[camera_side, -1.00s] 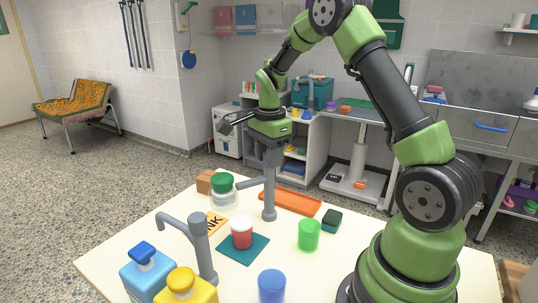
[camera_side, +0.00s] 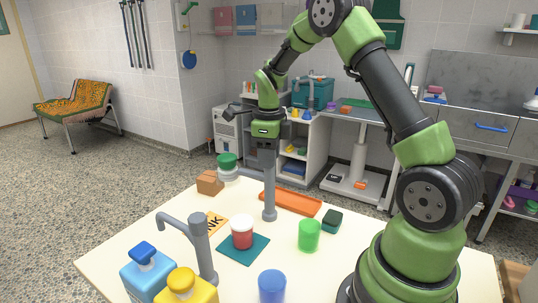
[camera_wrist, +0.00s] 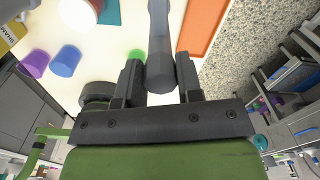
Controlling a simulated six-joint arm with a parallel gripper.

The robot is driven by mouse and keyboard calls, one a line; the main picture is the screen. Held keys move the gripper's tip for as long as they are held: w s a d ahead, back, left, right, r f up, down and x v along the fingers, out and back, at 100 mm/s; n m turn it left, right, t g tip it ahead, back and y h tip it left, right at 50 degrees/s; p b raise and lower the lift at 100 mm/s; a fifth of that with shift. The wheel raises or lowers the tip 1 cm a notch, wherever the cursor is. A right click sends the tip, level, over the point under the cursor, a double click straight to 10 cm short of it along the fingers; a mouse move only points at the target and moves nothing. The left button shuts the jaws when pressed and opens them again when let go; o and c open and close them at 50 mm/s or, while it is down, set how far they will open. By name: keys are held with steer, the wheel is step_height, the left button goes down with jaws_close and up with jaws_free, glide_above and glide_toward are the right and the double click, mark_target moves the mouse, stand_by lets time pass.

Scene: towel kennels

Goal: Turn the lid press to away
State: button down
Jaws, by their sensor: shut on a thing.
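The lid press is a grey post (camera_side: 269,192) with a round foot, standing on the table. In the side view my gripper (camera_side: 266,150) is above it, at the top of the post. In the wrist view the jaws (camera_wrist: 160,85) are shut around the grey post (camera_wrist: 159,45). Whether the side arm touches the jar cannot be told.
A brown box (camera_side: 209,183) stands beside the jar. An orange tray (camera_side: 291,202), a dark green block (camera_side: 332,220) and a green cup (camera_side: 309,236) lie right of the post. A red-and-white jar (camera_side: 242,233) sits on a teal mat (camera_side: 258,248). Another grey post (camera_side: 203,250) stands front left.

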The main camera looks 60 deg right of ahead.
steer(key=shift+m, duration=0.9)
steer(key=c, duration=0.8)
jaws_free()
step_height(320, 180, up, 10)
steer(key=shift+a, duration=0.1)
